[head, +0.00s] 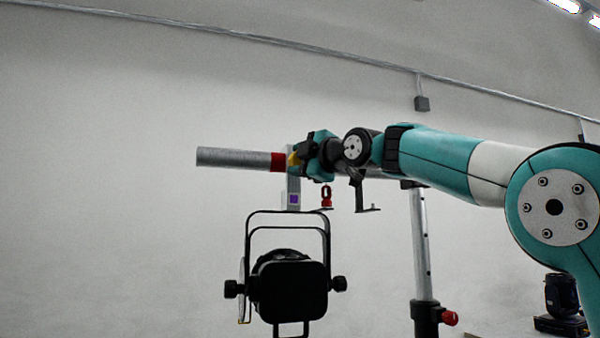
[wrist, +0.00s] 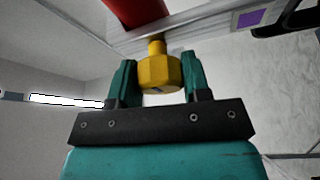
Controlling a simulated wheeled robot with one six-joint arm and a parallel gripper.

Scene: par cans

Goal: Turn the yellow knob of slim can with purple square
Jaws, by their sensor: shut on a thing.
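The slim can (head: 290,285) is black and hangs by its yoke from a clamp on a horizontal pipe. A purple square (head: 294,199) marks the clamp's pale plate, and it also shows in the wrist view (wrist: 249,19). My gripper (wrist: 158,80) is shut on the knob.
The grey pipe (head: 232,157) has a red band (head: 278,162) by the clamp. A red safety piece (head: 326,196) hangs right of the clamp. A metal stand (head: 420,250) with a red knob (head: 449,318) rises at the right. A dark fixture (head: 563,300) stands at lower right. The left side is free.

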